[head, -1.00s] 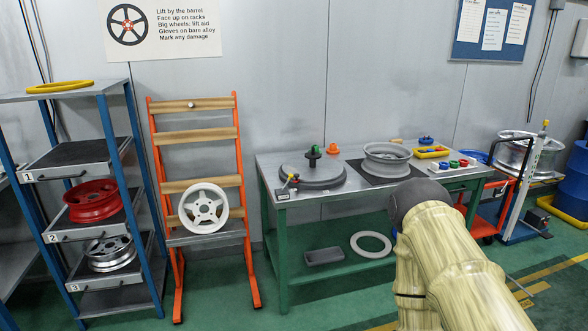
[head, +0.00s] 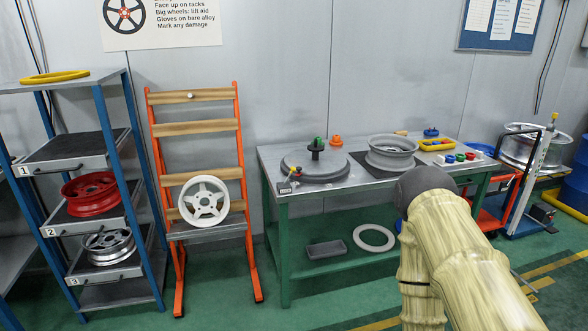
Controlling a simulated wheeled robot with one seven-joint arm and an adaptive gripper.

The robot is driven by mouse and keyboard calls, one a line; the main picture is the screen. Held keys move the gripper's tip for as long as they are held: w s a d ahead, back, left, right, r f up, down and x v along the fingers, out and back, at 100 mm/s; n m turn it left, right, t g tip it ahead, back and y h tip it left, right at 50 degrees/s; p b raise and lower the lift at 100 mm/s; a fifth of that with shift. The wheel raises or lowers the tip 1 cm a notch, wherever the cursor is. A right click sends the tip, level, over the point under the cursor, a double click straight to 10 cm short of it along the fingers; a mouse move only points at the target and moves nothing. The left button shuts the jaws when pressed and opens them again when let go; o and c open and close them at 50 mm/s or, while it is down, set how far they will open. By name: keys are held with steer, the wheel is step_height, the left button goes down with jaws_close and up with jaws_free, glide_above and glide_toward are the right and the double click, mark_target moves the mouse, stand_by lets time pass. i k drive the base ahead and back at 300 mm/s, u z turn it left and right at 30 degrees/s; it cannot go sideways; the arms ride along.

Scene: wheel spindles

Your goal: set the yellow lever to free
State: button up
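A small yellow lever (head: 296,171) shows at the front left of the steel-topped bench (head: 330,192), at the edge of a round grey turntable (head: 322,168). A small dark block with a pale label (head: 285,187) sits just below it at the bench corner. The lettering is too small to read, so I cannot tell the lever's setting. A green-topped post stands up from the turntable's middle. My arm rises at the lower right, in front of the bench's right part. My gripper does not show in the head view.
A silver wheel rim (head: 391,153) lies on a dark mat right of the turntable. An orange rack (head: 239,150) holds a white wheel (head: 204,200). A blue-framed shelf (head: 128,150) stands left. A wheeled lift (head: 523,190) stands right. Green floor before the bench is clear.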

mark_target(292, 168)
steer(key=u, duration=0.3)
steer(key=i, duration=1.1)
steer(key=u, duration=0.15)
